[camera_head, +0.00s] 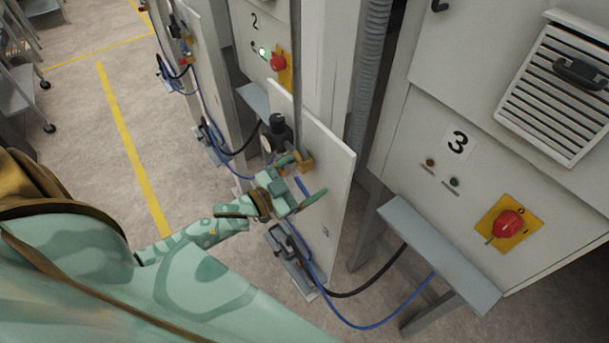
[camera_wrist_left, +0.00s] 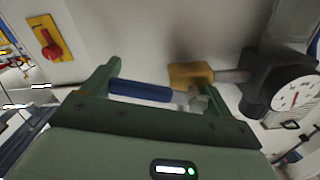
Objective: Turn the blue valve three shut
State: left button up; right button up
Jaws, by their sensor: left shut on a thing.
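The blue valve three handle (camera_head: 301,187) is on the white panel (camera_head: 334,165) marked with a small 3. In the left wrist view the blue lever (camera_wrist_left: 140,91) lies almost level, beside its brass valve body (camera_wrist_left: 190,75). My left gripper (camera_head: 304,177) is at the panel, with its green fingers at either end of the lever. In the left wrist view the gripper (camera_wrist_left: 160,86) is shut on the blue lever, which lies lengthwise between its fingers. The fingers hide part of the handle and its joint. My right gripper is in neither view.
A round gauge (camera_wrist_left: 295,95) and dark regulator sit beside the brass body. A red switch on a yellow plate (camera_head: 507,224) and a grey shelf (camera_head: 440,253) are to the right. Black and blue hoses (camera_head: 365,326) hang below. The floor left of the panel is open.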

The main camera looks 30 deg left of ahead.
aim_at(311, 166)
pick_arm(q)
jog(key=m, duration=0.1)
jog(key=f+m, duration=0.1)
jog(key=m+b, duration=0.1)
jog(key=shift+w+a+f+m, duration=0.1)
jog(key=shift+a+f+m, duration=0.05)
jog(key=shift+a+m, duration=0.2)
jog(key=m, duration=0.1)
jog(key=m+b, duration=0.1)
jog(key=f+m, duration=0.1)
jog(key=shift+w+a+m+b, duration=0.15)
jog(key=shift+a+m+b, duration=0.15)
jog(key=shift+m+b, duration=0.1)
jog(key=m, duration=0.1)
jog(key=m+b, duration=0.1)
jog(key=a+m, duration=0.1)
jog(key=shift+w+f+m+b, duration=0.2)
jog(key=shift+f+m+b, duration=0.05)
jog(key=shift+b, duration=0.1)
jog(key=shift+w+a+m+b, duration=0.1)
jog(key=shift+a+m+b, duration=0.25)
jog(key=shift+m, duration=0.45)
jog(key=shift+w+a+m+b, duration=0.1)
jog(key=shift+m+b, duration=0.3)
jog(key=shift+m, duration=0.4)
jog(key=o, duration=1.2)
jog(key=b+v, duration=0.2)
jog(key=v, duration=1.4)
jog(key=shift+b, duration=0.3)
